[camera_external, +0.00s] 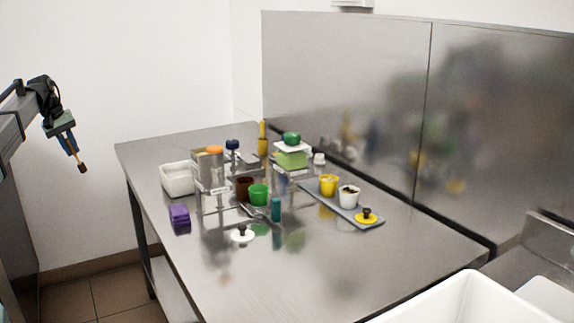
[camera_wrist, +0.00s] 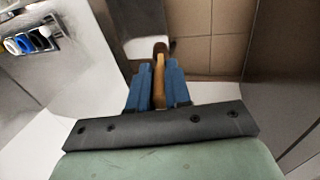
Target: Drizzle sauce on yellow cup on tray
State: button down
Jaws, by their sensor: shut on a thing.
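The yellow cup (camera_external: 329,185) stands upright on a grey tray (camera_external: 337,207) on the steel table's right side. My gripper (camera_external: 73,147) hangs at the far left, away from the table and far from the cup. In the wrist view its blue fingers (camera_wrist: 156,80) are shut on a slim tan tool with a brown end (camera_wrist: 159,72). The tool's brown tip (camera_external: 82,168) points down in the external view. I cannot tell whether it carries sauce. A yellow bottle (camera_external: 262,140) stands at the back of the table.
The tray also holds a white cup (camera_external: 349,196) with dark contents and a yellow lid with a dark knob (camera_external: 366,216). Left of it are a green cup (camera_external: 258,195), a brown cup (camera_external: 244,188) and a teal bottle (camera_external: 276,209).

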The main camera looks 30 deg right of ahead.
jog(key=s+d+r, duration=0.2)
jog(key=s+d, duration=0.2)
jog(key=d, duration=0.9)
jog(key=s+d+r, duration=0.3)
jog(key=s+d, duration=0.2)
jog(key=d, duration=0.9)
jog(key=s+d+r, duration=0.2)
jog(key=s+d, duration=0.2)
jog(key=d, duration=0.9)
jog(key=s+d+r+g+y, duration=0.1)
jog(key=s+d+r, duration=0.1)
jog(key=s+d, duration=1.2)
jog(key=s+d+r, duration=0.2)
jog(key=s+d, duration=0.9)
jog(key=s, duration=0.6)
jog(key=a+x, duration=0.1)
jog(key=x, duration=0.6)
jog(key=shift+w+a, duration=0.2)
jog(key=shift+a, duration=0.25)
jog(key=shift+f, duration=0.1)
jog(key=shift+w, duration=0.35)
jog(key=shift+s, duration=0.75)
jog(key=shift+w, duration=0.8)
